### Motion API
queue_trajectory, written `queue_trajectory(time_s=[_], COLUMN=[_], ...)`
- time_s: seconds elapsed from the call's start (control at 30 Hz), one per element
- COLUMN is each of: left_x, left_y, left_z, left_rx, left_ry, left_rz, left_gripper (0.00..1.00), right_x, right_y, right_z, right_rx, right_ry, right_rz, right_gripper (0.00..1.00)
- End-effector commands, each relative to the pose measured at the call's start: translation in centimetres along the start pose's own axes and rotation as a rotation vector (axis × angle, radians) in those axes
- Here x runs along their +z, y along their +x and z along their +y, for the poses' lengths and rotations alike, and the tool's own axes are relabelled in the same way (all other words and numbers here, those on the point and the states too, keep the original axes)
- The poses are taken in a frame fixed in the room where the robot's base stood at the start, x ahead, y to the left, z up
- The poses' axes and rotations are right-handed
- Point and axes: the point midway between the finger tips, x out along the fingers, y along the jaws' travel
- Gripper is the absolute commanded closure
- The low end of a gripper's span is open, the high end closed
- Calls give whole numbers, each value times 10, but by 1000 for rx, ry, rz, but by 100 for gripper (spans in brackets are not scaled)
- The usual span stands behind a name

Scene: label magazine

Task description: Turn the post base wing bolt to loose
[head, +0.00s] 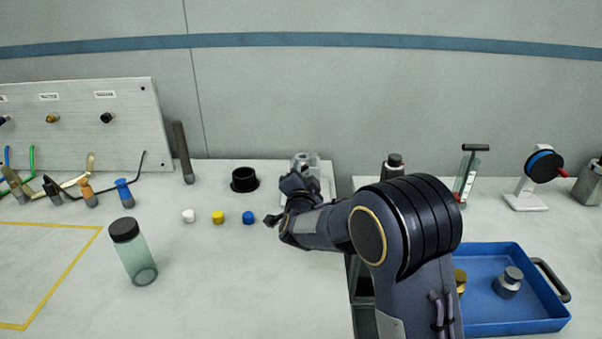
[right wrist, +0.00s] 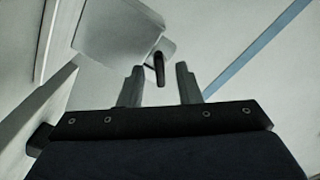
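A small dark bolt-like part (right wrist: 159,68) sticks out from a pale block (right wrist: 120,32) in the right wrist view. I take it for the wing bolt, but its wings cannot be made out. My right gripper (right wrist: 159,84) is open, with the dark part showing between its two fingers and a gap on each side. Whether the part is within the fingers' reach is unclear. In the head view my right gripper (head: 280,208) is in front of a pale grey fixture (head: 313,162) and hides its lower part and the bolt. My left gripper is not in view.
White, yellow (head: 218,217) and blue caps lie left of my right gripper, near a black ring (head: 244,180). A capped green bottle (head: 137,258) stands front left. A blue tray (head: 512,325) with metal weights lies at right. The table's middle front is clear.

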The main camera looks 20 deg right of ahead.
Motion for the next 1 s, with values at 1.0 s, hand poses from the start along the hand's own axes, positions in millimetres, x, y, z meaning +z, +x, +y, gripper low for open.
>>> queue_trajectory(time_s=[1.0], left_x=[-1], left_y=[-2], left_z=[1], left_rx=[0], left_ry=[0], left_rz=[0], left_gripper=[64], right_x=[0], right_y=[8], right_z=[0], right_rx=[0], right_ry=[-49], right_rz=[-1], right_gripper=[100])
